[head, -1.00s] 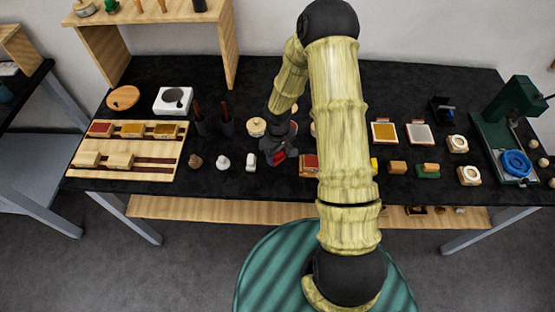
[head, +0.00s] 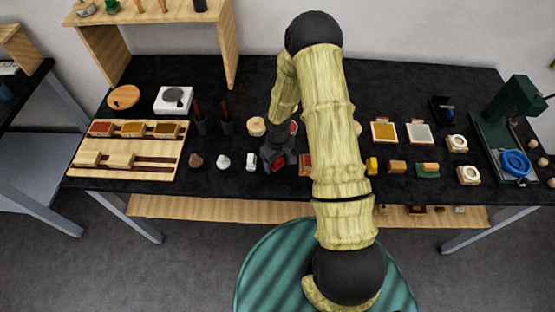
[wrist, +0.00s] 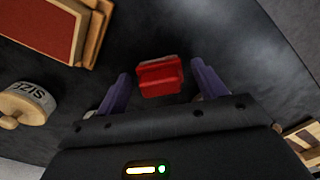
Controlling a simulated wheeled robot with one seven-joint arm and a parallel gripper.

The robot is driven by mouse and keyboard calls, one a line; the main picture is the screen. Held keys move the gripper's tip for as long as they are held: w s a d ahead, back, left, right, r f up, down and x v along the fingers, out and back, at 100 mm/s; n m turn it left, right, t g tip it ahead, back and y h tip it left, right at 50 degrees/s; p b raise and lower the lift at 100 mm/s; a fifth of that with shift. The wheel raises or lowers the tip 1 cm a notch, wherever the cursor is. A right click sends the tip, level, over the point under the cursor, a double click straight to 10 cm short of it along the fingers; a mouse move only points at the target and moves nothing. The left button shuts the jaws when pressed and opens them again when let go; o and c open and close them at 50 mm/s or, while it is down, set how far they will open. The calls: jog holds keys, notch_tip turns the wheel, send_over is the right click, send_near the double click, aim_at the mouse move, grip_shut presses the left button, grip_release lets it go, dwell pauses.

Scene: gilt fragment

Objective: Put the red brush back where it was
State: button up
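A small red block-shaped thing, which I take for the red brush (wrist: 160,76), lies on the black bench top in the wrist view. It sits between the two fingers of my gripper (wrist: 159,82), with a gap on both sides. The fingers are apart and do not visibly touch it. In the head view my gripper (head: 277,156) is low over the bench, left of the middle, and a bit of the red brush (head: 278,165) shows under it. The rest of the brush is hidden there.
A white piece (head: 251,161) stands close on the left. A round labelled wooden pot (wrist: 28,103) is nearby. Yellow, orange and green blocks line the bench to the right.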

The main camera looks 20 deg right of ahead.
jog(key=shift+r, duration=0.1)
notch_tip(320, 180, up, 12)
jog(key=b, duration=0.1)
jog(key=shift+b, duration=0.4)
dwell(0.5)
jog(key=s+r+m+t, duration=0.2)
jog(key=s+r+m, duration=0.3)
jog(key=s+r, duration=0.8)
jog(key=shift+s+r+t, duration=0.3)
jog(key=shift+s+r, duration=0.1)
jog(key=shift+s, duration=0.25)
